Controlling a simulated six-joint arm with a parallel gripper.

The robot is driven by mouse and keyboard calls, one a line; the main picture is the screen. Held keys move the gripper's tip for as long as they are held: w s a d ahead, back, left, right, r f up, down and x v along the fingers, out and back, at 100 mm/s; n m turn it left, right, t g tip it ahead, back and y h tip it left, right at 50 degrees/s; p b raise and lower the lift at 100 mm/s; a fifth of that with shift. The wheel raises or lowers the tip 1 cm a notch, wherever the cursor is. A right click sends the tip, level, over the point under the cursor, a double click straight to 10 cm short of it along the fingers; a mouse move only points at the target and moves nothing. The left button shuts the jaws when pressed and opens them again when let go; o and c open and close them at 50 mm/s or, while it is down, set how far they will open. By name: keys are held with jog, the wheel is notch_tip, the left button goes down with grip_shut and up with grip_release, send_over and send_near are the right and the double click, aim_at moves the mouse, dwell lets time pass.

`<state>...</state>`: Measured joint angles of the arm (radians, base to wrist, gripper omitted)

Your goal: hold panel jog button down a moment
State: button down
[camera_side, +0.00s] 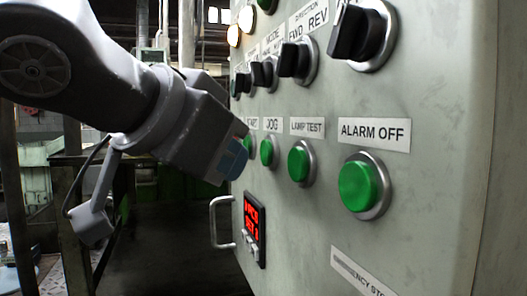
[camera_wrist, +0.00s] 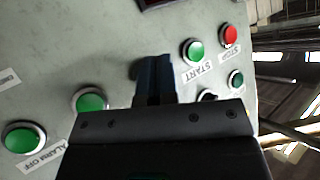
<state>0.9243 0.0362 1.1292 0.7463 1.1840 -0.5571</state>
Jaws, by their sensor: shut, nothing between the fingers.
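The panel jog button (camera_side: 266,152) is a green round button in a metal ring under the JOG label (camera_side: 273,124) in the side view. My gripper (camera_side: 236,160) has blue fingers held together, pointing at the panel, just left of the jog button in that picture. In the wrist view the shut fingers (camera_wrist: 155,78) lie between the START button (camera_wrist: 193,50) and another green button (camera_wrist: 90,100). The jog button is not visible there, apparently hidden behind the fingers. I cannot tell whether the fingertips touch the panel.
The lamp test button (camera_side: 298,163) and alarm off button (camera_side: 358,186) are to the right. Black selector knobs (camera_side: 296,60) stick out above. A red display (camera_side: 253,219) and a metal handle (camera_side: 217,222) are below. A red button (camera_wrist: 229,35) is near START.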

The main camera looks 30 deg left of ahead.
dwell(0.4)
jog(key=shift+w+d, duration=0.3)
jog(key=shift+w+d, duration=0.35)
dwell(0.8)
jog(key=shift+s+a, duration=0.1)
dwell(2.5)
jog(key=shift+s+a, duration=0.55)
jog(key=s+a, duration=0.3)
jog(key=shift+s+a, duration=0.25)
jog(key=shift+s, duration=0.05)
dwell(0.7)
